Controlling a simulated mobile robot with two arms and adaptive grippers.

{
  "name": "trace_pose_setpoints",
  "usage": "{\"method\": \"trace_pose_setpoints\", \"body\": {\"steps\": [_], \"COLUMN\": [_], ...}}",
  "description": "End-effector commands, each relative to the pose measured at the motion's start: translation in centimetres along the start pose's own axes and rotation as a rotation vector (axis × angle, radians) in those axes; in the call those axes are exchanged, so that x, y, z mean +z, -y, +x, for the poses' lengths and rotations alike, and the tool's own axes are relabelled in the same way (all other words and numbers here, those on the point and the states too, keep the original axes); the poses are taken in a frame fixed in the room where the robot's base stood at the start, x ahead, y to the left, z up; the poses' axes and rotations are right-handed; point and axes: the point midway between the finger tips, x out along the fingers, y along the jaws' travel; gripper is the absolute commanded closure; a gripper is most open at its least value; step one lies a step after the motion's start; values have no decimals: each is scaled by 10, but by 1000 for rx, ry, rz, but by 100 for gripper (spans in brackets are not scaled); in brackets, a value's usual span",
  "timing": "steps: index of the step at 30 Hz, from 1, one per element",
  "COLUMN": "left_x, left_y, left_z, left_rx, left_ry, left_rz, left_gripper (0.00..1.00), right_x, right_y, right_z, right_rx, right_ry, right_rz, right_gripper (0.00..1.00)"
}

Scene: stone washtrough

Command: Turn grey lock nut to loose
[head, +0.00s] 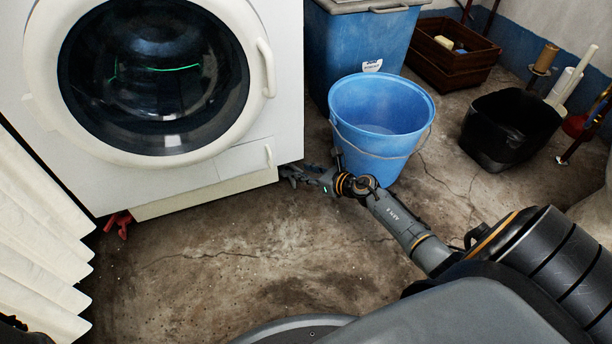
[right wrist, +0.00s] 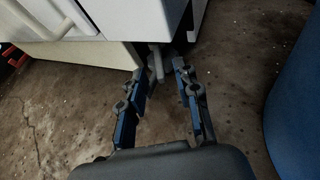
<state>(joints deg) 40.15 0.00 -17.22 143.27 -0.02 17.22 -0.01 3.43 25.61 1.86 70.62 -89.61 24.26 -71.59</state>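The grey lock nut (right wrist: 156,62) shows in the right wrist view as a small light grey piece with a lever-like tab, under the front right corner of the white washing machine (head: 285,60). In the head view it is hidden behind my gripper or too small to tell. My right gripper (head: 290,174) is low by the floor at that corner. In the right wrist view its two blue-grey fingers (right wrist: 160,78) are apart, with the tab between or just beyond their tips. I cannot tell whether they touch it. My left gripper is not in view.
A red part (head: 118,225) is under the machine's left corner. A blue bucket (head: 382,115) stands close beside my right forearm, with a large blue bin (head: 350,50) behind. A black tub (head: 510,130) is farther right. The concrete floor in front is clear.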

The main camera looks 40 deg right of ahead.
Motion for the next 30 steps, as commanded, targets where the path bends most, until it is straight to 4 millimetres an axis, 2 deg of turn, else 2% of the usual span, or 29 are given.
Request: {"method": "trace_pose_setpoints", "body": {"steps": [10, 14, 15, 25, 30], "left_x": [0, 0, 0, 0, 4], "left_y": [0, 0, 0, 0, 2], "left_z": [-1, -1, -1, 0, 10], "left_rx": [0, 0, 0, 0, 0], "left_ry": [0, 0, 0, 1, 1], "left_rz": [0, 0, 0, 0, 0], "left_gripper": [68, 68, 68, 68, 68], "right_x": [0, 0, 0, 1, 4], "right_y": [0, 0, 0, -1, -4], "right_z": [4, 3, 3, 3, 3], "right_rx": [0, 0, 0, -2, -29], "right_ry": [0, 0, 0, 0, 0], "right_rz": [0, 0, 0, 1, 15], "right_gripper": [70, 96, 100, 100, 100]}}
